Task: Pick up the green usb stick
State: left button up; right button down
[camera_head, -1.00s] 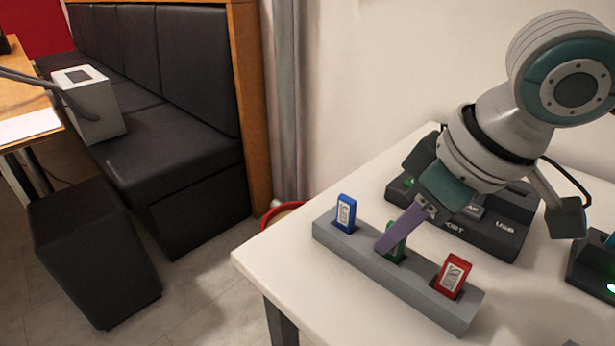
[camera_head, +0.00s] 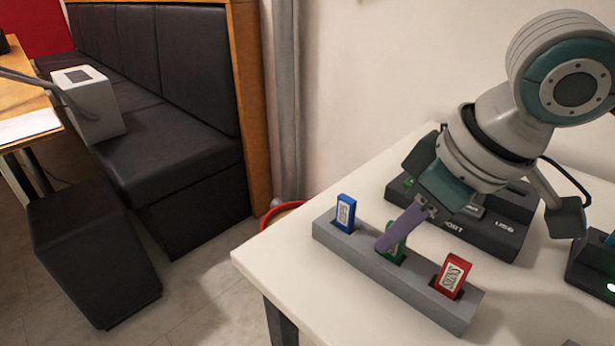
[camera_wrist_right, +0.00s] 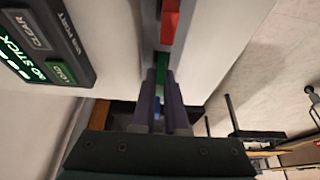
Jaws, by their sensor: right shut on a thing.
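The green usb stick (camera_head: 396,252) stands in the middle slot of the grey holder (camera_head: 349,262) on the white table. My right gripper (camera_head: 387,243) reaches down to it, its purple fingers shut on the stick and covering part of it. In the right wrist view the green stick (camera_wrist_right: 161,68) shows between the fingertips (camera_wrist_right: 161,82). The blue stick (camera_head: 346,213) stands to its left in the holder and the red stick (camera_head: 453,276) to its right. The red stick also shows in the right wrist view (camera_wrist_right: 169,22). My left gripper is not in view.
A dark device (camera_head: 490,238) labelled USB stands behind the holder, partly hidden by my right arm. Another dark device (camera_head: 590,265) is at the right edge. The table's front left (camera_head: 285,275) is bare. A black bench (camera_head: 185,150) stands to the left.

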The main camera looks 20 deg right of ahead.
dwell(0.4)
notch_tip(320, 180, up, 20)
jog(key=p, duration=0.6)
jog(key=shift+p, duration=0.4)
jog(key=shift+p, duration=0.6)
jog(key=d+p, duration=0.1)
jog(key=d, duration=1)
jog(key=shift+p, duration=0.4)
